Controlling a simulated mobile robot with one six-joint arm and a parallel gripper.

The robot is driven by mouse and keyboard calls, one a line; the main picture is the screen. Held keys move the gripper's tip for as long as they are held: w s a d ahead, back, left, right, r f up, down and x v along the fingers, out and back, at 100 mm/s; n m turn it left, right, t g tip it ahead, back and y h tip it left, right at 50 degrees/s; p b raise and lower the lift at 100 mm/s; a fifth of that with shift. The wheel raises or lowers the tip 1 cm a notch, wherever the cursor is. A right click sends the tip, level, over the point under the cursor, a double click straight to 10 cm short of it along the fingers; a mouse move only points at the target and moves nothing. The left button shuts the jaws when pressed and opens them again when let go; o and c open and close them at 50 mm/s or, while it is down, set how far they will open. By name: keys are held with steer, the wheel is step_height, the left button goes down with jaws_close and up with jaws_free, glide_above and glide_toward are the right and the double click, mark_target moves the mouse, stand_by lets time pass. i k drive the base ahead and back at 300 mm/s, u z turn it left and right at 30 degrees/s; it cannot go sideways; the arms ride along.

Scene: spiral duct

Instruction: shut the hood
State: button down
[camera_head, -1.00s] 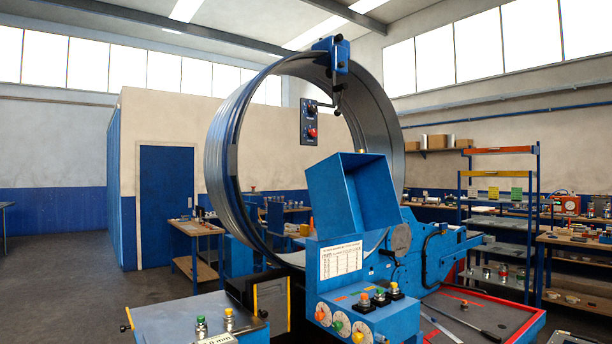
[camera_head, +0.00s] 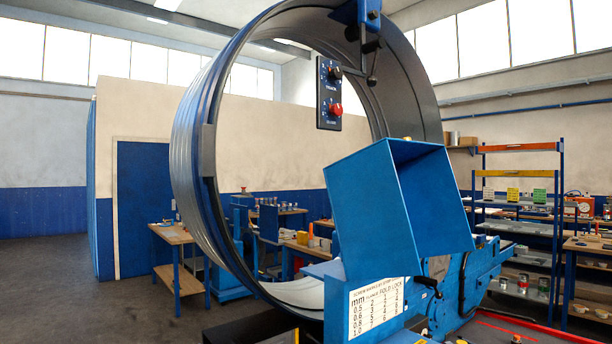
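The blue box-shaped hood (camera_head: 372,208) on the spiral duct machine stands tilted up, its open side facing up and to the right. Its inside shows as a dark blue hollow. Below it is the blue machine body (camera_head: 330,270) with a white settings chart (camera_head: 376,304) on its front. The large grey metal duct ring (camera_head: 190,150) rises behind the hood. My gripper is not in this view.
A control box with a red button (camera_head: 329,95) hangs inside the ring from a blue bracket (camera_head: 360,20). Shelves (camera_head: 515,228) and a workbench (camera_head: 590,245) stand at the right. A small table (camera_head: 175,240) stands at the left, with open floor (camera_head: 60,285) beyond it.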

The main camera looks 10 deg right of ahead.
mark_target(395, 204)
steer(key=i, duration=0.95)
steer(key=z, duration=0.25)
